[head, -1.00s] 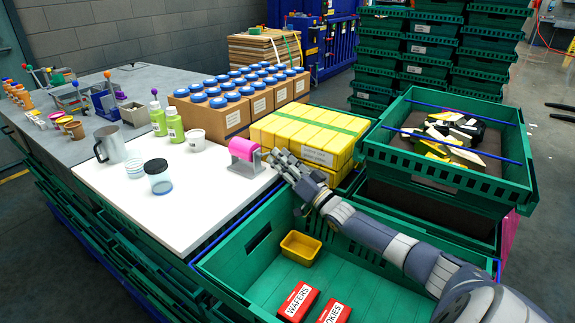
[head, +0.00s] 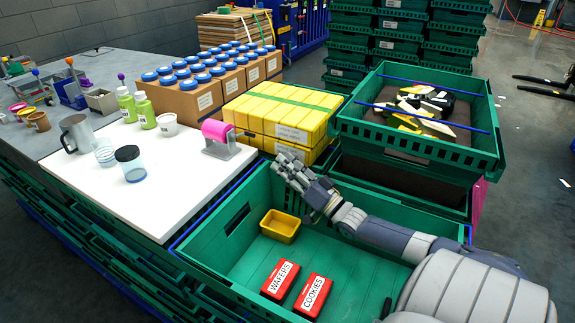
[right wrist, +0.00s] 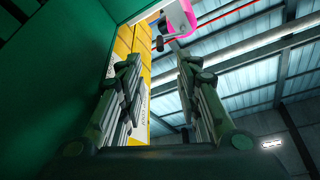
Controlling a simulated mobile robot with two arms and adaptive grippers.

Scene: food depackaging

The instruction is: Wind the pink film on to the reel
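The pink film (head: 217,129) is a roll on a small grey reel stand (head: 222,151) at the right edge of the white board. The pink roll and part of the stand also show at the top of the right wrist view (right wrist: 179,17). My right gripper (head: 284,168) is to the right of the reel stand, over the green crate, apart from the film. In the right wrist view its two fingers (right wrist: 160,80) are spread with nothing between them. My left gripper is not in view.
The white board (head: 150,190) holds a steel mug (head: 77,135), jars and green bottles. Yellow packs (head: 275,120) stand behind the gripper. The green crate (head: 225,255) below holds a yellow tub (head: 280,226) and red boxes labelled wafers (head: 281,278) and cookies (head: 312,294).

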